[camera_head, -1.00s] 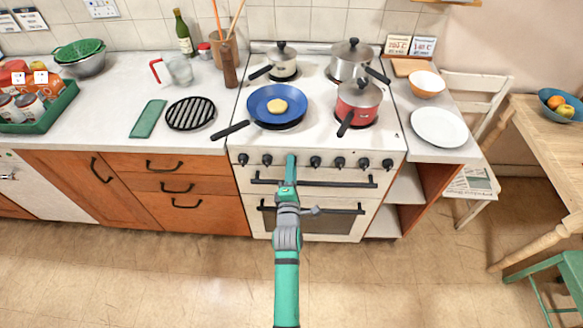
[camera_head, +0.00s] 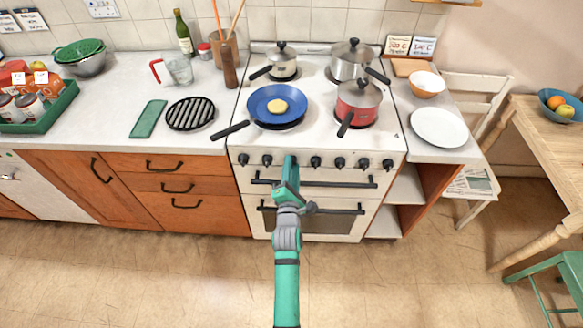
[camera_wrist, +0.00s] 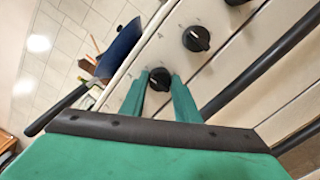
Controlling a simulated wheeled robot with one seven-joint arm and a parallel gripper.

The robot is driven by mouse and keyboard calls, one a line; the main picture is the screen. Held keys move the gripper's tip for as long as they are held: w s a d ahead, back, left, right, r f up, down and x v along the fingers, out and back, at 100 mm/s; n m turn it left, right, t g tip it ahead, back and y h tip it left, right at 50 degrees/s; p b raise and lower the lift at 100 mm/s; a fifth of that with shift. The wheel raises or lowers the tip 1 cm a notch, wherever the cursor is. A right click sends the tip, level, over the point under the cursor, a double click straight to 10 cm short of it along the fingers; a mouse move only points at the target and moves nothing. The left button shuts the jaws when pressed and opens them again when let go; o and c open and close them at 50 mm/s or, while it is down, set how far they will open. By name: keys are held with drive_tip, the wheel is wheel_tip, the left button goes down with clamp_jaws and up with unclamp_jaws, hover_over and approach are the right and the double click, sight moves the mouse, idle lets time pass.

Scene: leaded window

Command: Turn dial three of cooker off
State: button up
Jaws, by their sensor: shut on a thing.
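The cooker (camera_head: 230,140) is white, with a row of black dials along its front panel. My gripper (camera_head: 290,158) reaches the panel at the third dial from the left, which it hides in the head view. In the wrist view my gripper (camera_wrist: 160,75) has its two green fingers on either side of this black dial (camera_wrist: 158,81), shut on it. The dial's pointer mark is too small to read surely. A neighbouring dial (camera_wrist: 196,38) sits to the upper right, clear of the fingers, with a pale pointer line.
A blue frying pan (camera_head: 264,110) holds a round yellow food item, its handle jutting past the hob's front left. A red pot (camera_head: 358,104) and two steel pots stand on the hob. Oven handles (camera_head: 340,184) cross the front below the dials. The floor ahead is clear.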

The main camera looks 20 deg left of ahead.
drive_tip(key=shift+a, duration=0.15)
drive_tip(key=o, duration=1)
drive_tip(key=shift+o, duration=0.2)
drive_tip(key=v, duration=1.1)
drive_tip(key=shift+w, duration=0.1)
